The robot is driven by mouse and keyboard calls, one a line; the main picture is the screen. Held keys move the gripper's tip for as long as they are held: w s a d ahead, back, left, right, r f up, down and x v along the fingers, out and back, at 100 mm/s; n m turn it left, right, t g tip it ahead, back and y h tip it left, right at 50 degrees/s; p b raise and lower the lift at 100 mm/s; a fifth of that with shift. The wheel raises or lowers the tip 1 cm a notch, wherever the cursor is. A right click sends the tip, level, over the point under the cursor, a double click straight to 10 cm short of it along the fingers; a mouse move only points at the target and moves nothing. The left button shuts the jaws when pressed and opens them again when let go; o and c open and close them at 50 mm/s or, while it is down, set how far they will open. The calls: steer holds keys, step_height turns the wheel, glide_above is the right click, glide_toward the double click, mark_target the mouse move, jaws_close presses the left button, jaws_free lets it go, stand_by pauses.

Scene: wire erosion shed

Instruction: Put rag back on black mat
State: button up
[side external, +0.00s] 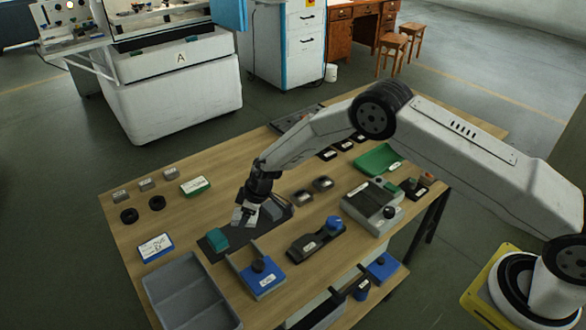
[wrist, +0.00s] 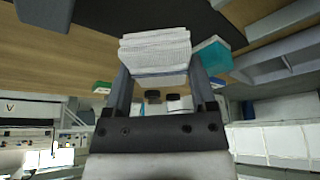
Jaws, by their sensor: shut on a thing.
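The rag (wrist: 155,52) is a white, ribbed, folded pad. My gripper (side external: 244,217) is shut on it, with a finger on each side of it in the wrist view. In the side view the rag shows only as a small pale patch at the fingertips. The black mat (side external: 206,246) lies on the table below and to the left of my gripper, with a teal block (side external: 218,238) on it. Dark surface also shows beyond the rag in the wrist view (wrist: 150,13). The rag appears held above the table; the exact gap cannot be told.
A grey divided tray (side external: 190,290) stands in front of the mat. A blue block with a black knob (side external: 260,277) and a black fixture with a blue knob (side external: 318,240) are to the right. Black rings (side external: 130,216) lie at the left. Bare wood shows left of my gripper.

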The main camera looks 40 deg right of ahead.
steer(key=shift+w+f, duration=0.15)
steer(key=shift+f, duration=1.55)
steer(key=shift+f, duration=0.2)
steer(key=o, duration=1.3)
steer(key=shift+c, duration=0.2)
steer(key=shift+r, duration=0.2)
steer(key=shift+d+r, duration=0.15)
steer(key=shift+r, duration=0.55)
steer(key=v, duration=1)
steer(key=shift+s+r, duration=0.25)
steer(key=shift+s, duration=0.05)
steer(key=shift+d, duration=0.1)
